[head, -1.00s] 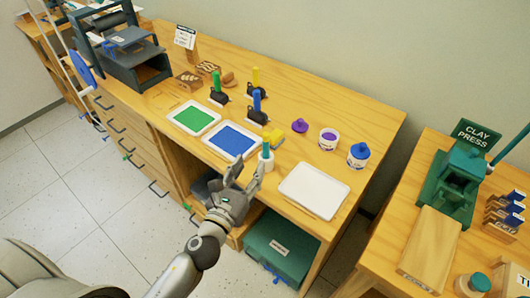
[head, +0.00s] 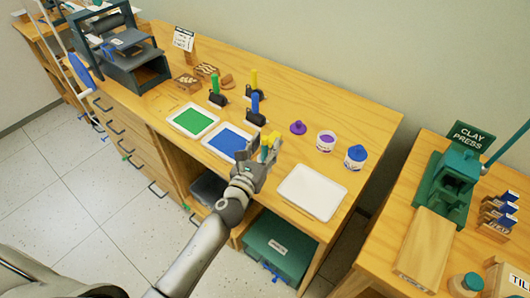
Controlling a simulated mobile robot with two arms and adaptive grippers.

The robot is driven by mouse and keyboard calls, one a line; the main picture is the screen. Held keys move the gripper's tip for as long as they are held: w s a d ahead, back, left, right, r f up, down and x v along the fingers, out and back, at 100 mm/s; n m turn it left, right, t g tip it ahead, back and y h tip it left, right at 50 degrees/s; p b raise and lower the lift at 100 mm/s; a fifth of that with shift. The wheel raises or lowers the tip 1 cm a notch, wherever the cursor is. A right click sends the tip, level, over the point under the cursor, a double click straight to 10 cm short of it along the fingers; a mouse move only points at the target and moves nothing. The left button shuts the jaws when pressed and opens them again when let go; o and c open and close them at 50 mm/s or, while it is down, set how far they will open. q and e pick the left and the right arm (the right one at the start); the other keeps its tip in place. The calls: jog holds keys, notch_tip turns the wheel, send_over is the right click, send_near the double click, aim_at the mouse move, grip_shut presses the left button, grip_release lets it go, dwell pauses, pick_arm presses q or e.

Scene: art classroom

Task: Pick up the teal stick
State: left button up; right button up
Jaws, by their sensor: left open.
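A small teal upright stick (head: 265,141) stands near the front edge of the wooden workbench (head: 345,115), its lower part hidden by my left gripper (head: 262,153). My left gripper is open, with its fingers pointing up and away on either side of the stick. I cannot tell whether the fingers touch it. A yellow block (head: 275,139) sits just behind, partly covered by a finger. My right gripper is not in view.
A blue tray (head: 232,153) and a green tray (head: 207,132) lie left of my gripper, and a white tray (head: 312,190) lies right. Purple and blue pots (head: 326,141) stand behind. A clay press (head: 452,185) with a teal lever stands on the right table.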

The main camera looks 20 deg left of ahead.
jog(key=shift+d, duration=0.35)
pick_arm(q)
jog(key=shift+w, duration=0.1)
grip_shut()
